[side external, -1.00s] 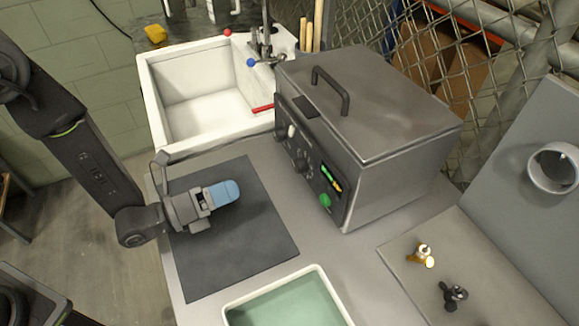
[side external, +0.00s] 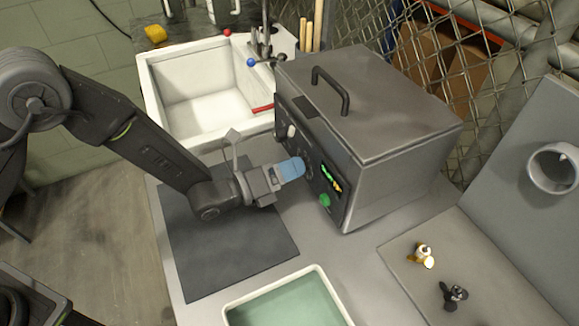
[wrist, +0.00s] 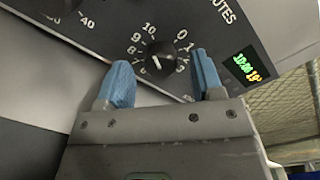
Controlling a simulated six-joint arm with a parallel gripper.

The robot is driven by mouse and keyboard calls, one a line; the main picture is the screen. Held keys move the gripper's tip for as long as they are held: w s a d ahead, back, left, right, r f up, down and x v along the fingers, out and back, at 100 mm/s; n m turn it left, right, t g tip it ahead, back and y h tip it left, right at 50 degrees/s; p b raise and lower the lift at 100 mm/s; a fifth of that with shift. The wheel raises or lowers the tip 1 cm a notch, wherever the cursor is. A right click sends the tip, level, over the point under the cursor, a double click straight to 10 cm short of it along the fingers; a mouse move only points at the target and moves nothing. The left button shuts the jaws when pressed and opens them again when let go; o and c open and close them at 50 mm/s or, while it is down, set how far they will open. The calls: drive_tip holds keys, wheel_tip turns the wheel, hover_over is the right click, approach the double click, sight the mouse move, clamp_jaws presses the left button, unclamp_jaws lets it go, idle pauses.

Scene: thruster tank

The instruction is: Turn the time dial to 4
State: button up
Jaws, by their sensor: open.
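The time dial (wrist: 157,58) is a black knob on the dark front panel, ringed by white numbers, with "MINUTES" partly visible beside it. In the wrist view it lies just beyond and between my blue fingertips. My gripper (wrist: 162,84) is open, with a finger on each side of the dial and no clear contact. In the side view my gripper (side external: 297,167) is close to the panel of the grey tank (side external: 390,110) and hides the dial.
A second dial (wrist: 58,8) with a 40 mark is at the wrist view's upper left. A lit display (wrist: 247,65) is right of the dial. A green button (side external: 324,200) sits low on the panel. A dark mat (side external: 215,255), green-filled tray (side external: 290,302) and white sink (side external: 200,95) are nearby.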

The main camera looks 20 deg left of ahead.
drive_tip(key=shift+w+d, duration=0.1)
drive_tip(key=shift+w, duration=0.05)
drive_tip(key=c, duration=0.9)
drive_tip(key=shift+c, duration=0.2)
